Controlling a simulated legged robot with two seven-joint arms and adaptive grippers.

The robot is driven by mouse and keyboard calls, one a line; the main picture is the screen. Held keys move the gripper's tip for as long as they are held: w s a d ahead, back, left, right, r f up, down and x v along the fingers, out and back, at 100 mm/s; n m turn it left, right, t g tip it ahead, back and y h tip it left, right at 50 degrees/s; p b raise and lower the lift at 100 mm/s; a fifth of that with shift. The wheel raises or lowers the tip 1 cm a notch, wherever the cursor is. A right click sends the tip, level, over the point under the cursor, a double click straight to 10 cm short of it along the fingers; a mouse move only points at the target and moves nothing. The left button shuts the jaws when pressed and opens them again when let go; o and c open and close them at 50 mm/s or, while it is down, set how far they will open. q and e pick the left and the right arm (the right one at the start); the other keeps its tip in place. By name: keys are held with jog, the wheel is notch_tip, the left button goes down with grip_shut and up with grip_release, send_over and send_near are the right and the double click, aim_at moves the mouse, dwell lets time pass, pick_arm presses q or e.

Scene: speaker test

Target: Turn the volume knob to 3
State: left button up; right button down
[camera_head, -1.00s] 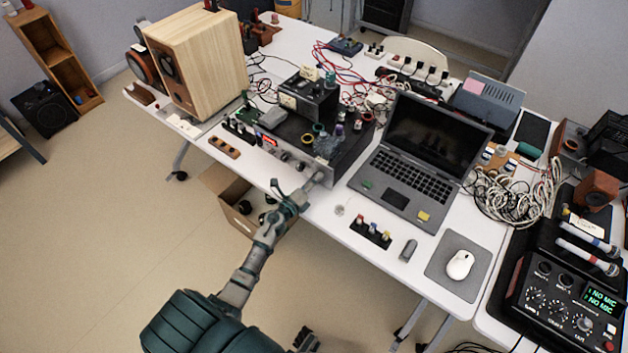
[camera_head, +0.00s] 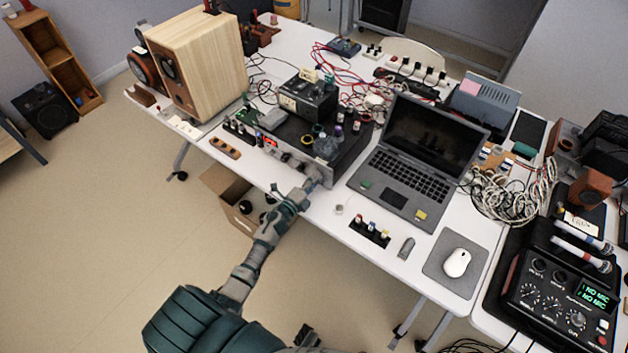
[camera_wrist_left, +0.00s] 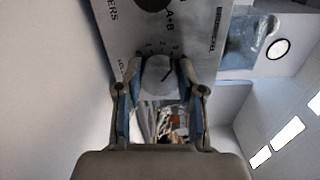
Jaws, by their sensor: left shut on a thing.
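The amplifier is a dark box with a silver front panel (camera_head: 286,157) at the table's front edge, and the panel fills the top of the left wrist view (camera_wrist_left: 122,28). The volume knob (camera_wrist_left: 158,76) is pale and round with a dark pointer line slanting to the upper right. Small digits stand above it, partly too small to read. My left gripper (camera_wrist_left: 160,68) is shut on the knob, one finger on each side. In the head view the left gripper (camera_head: 312,182) reaches the panel's right end and hides the knob. Part of my right arm shows at the bottom; its jaws are unclear.
A laptop (camera_head: 408,160) stands close right of the amplifier. A black strip of coloured connectors (camera_head: 370,233) lies in front of it. A wooden speaker (camera_head: 205,60) stands at left. An open cardboard box (camera_head: 228,190) sits on the floor beneath the table edge.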

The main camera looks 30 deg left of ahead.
pick_arm(q)
jog(key=o, duration=1.1)
jog(key=shift+a+f, duration=0.1)
jog(key=shift+f, duration=0.05)
jog(key=shift+o, duration=0.2)
jog(key=s+a, duration=0.1)
jog(key=s, duration=1.1)
jog(key=shift+f, duration=0.1)
